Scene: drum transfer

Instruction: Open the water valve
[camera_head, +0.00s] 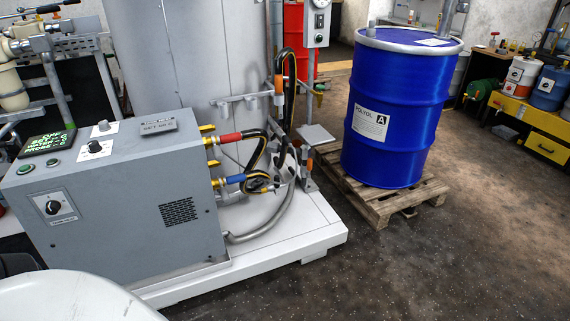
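No valve in view carries a readable water label. Yellow-handled valves sit on the right side of a grey control unit (130,190): an upper one (208,128), one by the red-banded hose (212,141), and a lower one by the blue-banded hose (218,183). Their exact handle positions are too small to tell. Another valve with a dark lever and red tip (48,9) sits on pipework at the top left. Neither of my grippers is in view.
A blue drum (402,108) stands on a wooden pallet (380,205). The grey unit rests on a white platform (318,240). A yellow workbench (535,140) with small drums is at the right. The dark floor (440,270) at the lower right is clear.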

